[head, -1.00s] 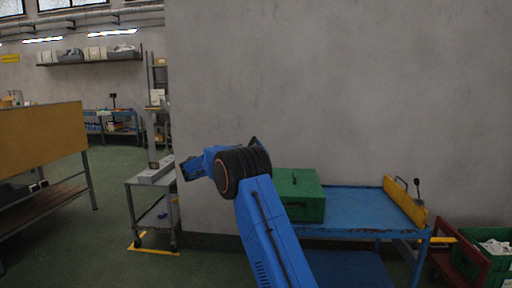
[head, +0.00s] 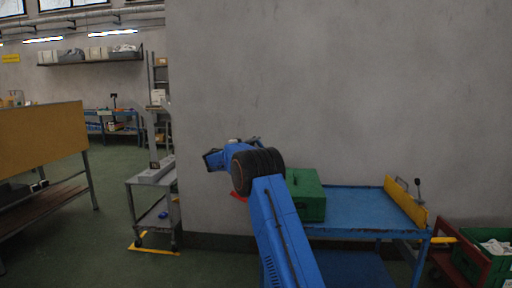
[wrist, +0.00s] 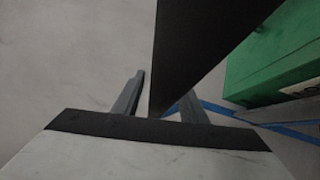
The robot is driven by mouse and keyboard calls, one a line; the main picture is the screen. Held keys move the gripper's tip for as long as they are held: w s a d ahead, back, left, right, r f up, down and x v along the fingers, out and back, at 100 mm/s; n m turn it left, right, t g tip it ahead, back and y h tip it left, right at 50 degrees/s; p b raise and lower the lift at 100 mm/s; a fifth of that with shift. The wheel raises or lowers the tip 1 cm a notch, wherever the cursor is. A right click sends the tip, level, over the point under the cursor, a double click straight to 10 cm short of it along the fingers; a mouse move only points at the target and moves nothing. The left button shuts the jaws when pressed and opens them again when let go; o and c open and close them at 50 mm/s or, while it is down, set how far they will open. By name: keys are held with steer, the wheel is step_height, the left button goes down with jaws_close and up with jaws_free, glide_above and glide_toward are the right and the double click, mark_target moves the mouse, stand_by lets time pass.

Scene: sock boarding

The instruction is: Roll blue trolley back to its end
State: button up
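A blue trolley-like table (head: 355,201) stands against the wall at right in the head view, with a lower blue shelf; its wheels are not visible. A green box (head: 307,194) sits on its left part. My gripper shows in the wrist view (wrist: 160,100) with its two fingers apart. A dark slab (wrist: 205,45) reaches down between the fingers, with a gap to the left one; I cannot tell what it is. The green box also shows there (wrist: 280,55), at right, above blue strips.
A yellow plate (head: 405,200) with a handle and lever stands at the table's right end. A green crate (head: 490,262) is at the far right. A grey cart (head: 145,181) stands left by yellow floor marking (head: 150,250). A brown-topped bench (head: 45,200) is farther left, with open floor between.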

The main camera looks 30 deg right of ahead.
jaws_close()
steer(key=shift+f, duration=0.1)
stand_by(1.2)
